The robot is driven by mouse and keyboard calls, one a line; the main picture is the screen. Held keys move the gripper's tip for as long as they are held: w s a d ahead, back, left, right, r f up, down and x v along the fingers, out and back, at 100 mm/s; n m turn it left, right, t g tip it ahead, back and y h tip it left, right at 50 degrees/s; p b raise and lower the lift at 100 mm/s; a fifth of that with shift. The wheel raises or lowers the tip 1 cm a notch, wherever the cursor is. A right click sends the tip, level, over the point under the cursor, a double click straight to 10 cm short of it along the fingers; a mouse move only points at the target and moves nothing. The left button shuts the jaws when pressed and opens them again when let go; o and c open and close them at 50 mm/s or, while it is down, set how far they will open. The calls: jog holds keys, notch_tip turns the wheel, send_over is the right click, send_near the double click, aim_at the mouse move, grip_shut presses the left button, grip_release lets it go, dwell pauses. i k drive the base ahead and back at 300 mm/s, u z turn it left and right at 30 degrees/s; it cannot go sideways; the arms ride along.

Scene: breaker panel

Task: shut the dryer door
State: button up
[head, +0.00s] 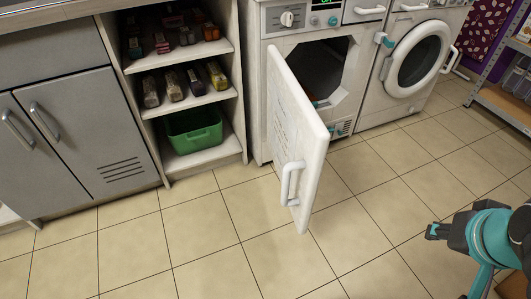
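The white dryer door (299,120) stands wide open, swung out from the left side of the white machine's dark opening (316,68) into the room. Its white bar handle (291,184) is near the lower free edge. The machine's body (350,92) has a knob and a small green display on top. My gripper (434,231), dark with teal parts, is at the lower right, well apart from the door and over the floor. Its fingers are small and seen from an angle, so I cannot tell whether they are open or shut. I see nothing held in it.
A second white machine with a closed round door (419,54) stands right of the dryer. A shelf unit with jars and a green bin (194,131) and grey cabinets (80,130) stand left. A metal rack (497,98) is at far right. The tiled floor (250,240) in front is clear.

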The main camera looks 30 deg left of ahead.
aim_at(298, 139)
jog(key=u, duration=1.15)
jog(key=i, duration=0.5)
jog(key=z, duration=0.55)
jog(key=k, duration=0.4)
jog(key=u, duration=0.45)
